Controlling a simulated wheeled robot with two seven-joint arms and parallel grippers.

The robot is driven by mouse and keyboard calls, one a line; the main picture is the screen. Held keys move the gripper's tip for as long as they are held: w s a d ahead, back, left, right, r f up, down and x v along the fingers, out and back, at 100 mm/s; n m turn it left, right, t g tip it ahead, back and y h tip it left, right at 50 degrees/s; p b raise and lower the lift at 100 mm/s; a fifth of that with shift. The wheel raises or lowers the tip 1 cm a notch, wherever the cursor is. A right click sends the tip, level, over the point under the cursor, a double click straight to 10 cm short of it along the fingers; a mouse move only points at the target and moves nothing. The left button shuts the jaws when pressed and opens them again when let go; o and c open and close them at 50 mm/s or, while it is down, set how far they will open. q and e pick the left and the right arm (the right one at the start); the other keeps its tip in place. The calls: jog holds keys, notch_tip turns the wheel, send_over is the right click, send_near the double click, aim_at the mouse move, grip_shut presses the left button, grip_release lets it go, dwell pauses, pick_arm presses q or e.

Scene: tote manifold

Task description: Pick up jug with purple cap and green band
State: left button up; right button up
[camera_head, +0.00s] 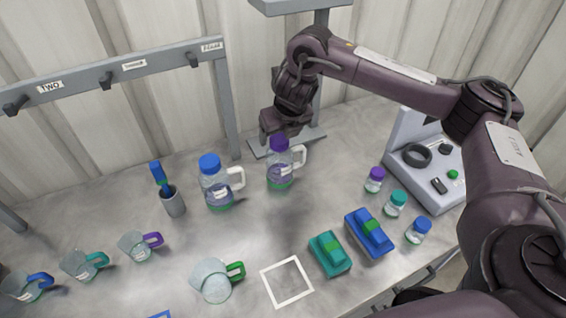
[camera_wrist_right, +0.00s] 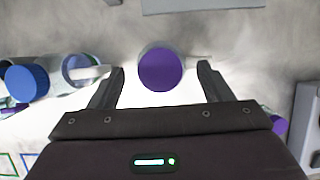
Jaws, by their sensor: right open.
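The jug with the purple cap (camera_head: 280,177) stands upright on the grey table. It is clear, with purple contents, a green band near its base and a white handle on its right side. My right gripper (camera_head: 283,133) is just above and behind the cap in the head view. In the right wrist view my right gripper (camera_wrist_right: 160,73) is open, its fingers on either side of the purple cap (camera_wrist_right: 160,69), with gaps on both sides. Its height over the cap is hard to judge. My left gripper is out of view.
A jug with a blue cap (camera_head: 217,190) stands close to the left. A grey cup (camera_head: 173,202) holds a blue-handled tool. A grey stand is behind.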

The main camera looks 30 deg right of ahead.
jog(key=shift+x, duration=1.05)
jog(key=shift+w+f, duration=0.2)
jog(key=shift+f, duration=0.05)
jog(key=c, duration=0.6)
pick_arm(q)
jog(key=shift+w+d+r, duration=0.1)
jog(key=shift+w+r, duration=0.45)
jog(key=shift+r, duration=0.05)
pick_arm(e)
jog(key=c, duration=0.9)
jog(key=shift+r, duration=0.1)
jog(key=shift+c, duration=0.2)
